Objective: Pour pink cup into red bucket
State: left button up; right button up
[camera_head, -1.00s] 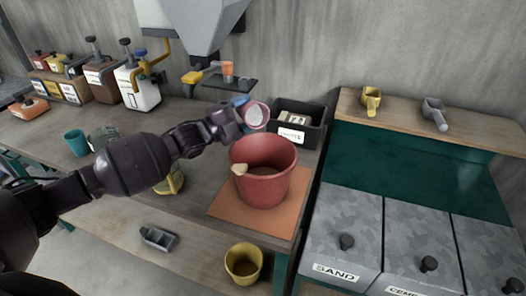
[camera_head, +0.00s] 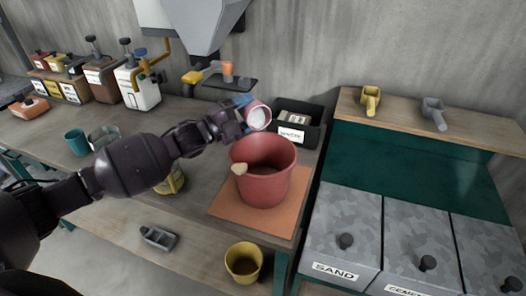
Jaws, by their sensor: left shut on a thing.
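The red bucket (camera_head: 264,187) stands on an orange mat on the workbench, with some brown material visible inside. My left gripper (camera_head: 242,112) is shut on the pink cup (camera_head: 259,116), which it holds tilted above the far rim of the bucket. The cup's pale, whitish inside faces toward the camera. The fingers are partly hidden by the cup. My right gripper does not show.
A black bin (camera_head: 312,133) stands just behind the bucket. A yellow bucket (camera_head: 243,262) sits lower, at the front. Lidded grey bins (camera_head: 342,215) and a wooden shelf (camera_head: 475,134) are at right.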

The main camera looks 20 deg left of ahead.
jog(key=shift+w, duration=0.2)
pick_arm(q)
jog(key=shift+r, duration=0.1)
jog(key=shift+m, duration=0.3)
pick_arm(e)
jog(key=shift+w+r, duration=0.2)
pick_arm(q)
jog(key=shift+r, duration=0.1)
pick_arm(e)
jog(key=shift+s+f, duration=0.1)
pick_arm(q)
jog(key=shift+m, duration=0.3)
jog(key=shift+s+d, duration=0.1)
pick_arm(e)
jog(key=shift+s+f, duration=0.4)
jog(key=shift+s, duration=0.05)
pick_arm(q)
jog(key=shift+s+d+f+m+g+b, duration=0.1)
jog(key=shift+f+m+g+b, duration=0.2)
jog(key=shift+m+b, duration=0.3)
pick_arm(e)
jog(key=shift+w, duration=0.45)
